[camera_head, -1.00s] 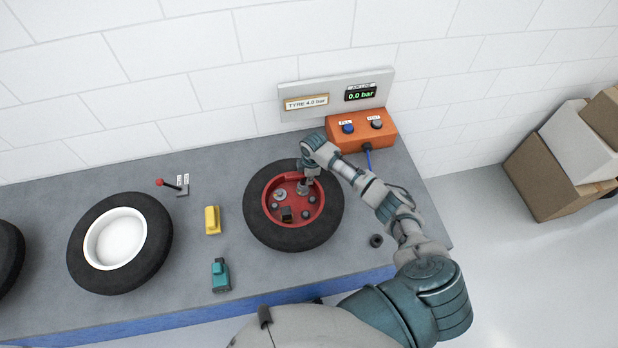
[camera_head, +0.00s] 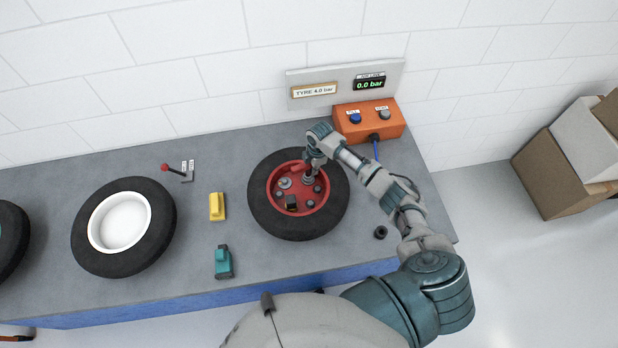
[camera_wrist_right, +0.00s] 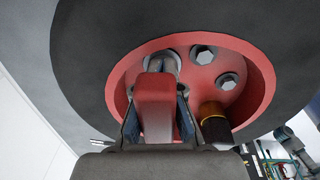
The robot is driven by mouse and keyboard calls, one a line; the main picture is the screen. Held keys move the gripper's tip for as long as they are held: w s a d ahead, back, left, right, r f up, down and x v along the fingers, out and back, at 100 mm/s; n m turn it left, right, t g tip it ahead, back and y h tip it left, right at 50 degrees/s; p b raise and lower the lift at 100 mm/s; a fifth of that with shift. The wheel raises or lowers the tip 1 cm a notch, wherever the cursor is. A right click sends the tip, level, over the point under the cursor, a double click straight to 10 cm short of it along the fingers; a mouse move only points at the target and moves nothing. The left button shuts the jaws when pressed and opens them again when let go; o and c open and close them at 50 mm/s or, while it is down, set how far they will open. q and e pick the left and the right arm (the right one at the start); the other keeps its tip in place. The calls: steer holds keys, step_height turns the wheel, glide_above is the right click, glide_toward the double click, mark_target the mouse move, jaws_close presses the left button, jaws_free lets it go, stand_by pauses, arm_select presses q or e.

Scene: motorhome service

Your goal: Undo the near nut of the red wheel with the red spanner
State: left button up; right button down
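The red wheel (camera_head: 339,210) lies flat on the bench, a black tyre around a red hub. Several nuts show on the hub, two of them clearly in the wrist view (camera_wrist_right: 201,55). My right gripper (camera_head: 312,163) is over the far part of the hub. In the wrist view its fingers (camera_wrist_right: 158,120) are closed about the red spanner (camera_wrist_right: 156,100). The grey end of the spanner (camera_wrist_right: 162,62) reaches down to the hub and hides what is under it, so I cannot tell whether it sits on a nut. My left gripper is not in view.
A dark cylinder with a gold band (camera_wrist_right: 213,122) stands on the hub. A white-hubbed wheel (camera_head: 80,237), a yellow block (camera_head: 217,207) and a teal object (camera_head: 223,262) are to the left. An orange box (camera_head: 370,122) stands behind; a dark ring (camera_head: 380,232) lies right.

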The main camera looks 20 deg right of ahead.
steer(key=shift+w+n+b, duration=0.25)
steer(key=shift+n+b, duration=0.1)
steer(key=shift+n, duration=0.85)
steer(key=shift+w+n+b, duration=0.2)
steer(key=shift+n+b, duration=0.2)
steer(key=shift+n, duration=0.5)
steer(key=shift+w+r+p, duration=0.1)
steer(key=shift+r+p, duration=0.6)
steer(key=shift+p, duration=0.15)
steer(key=shift+r+p, duration=0.85)
steer(key=shift+r, duration=0.2)
steer(key=shift+r, duration=0.1)
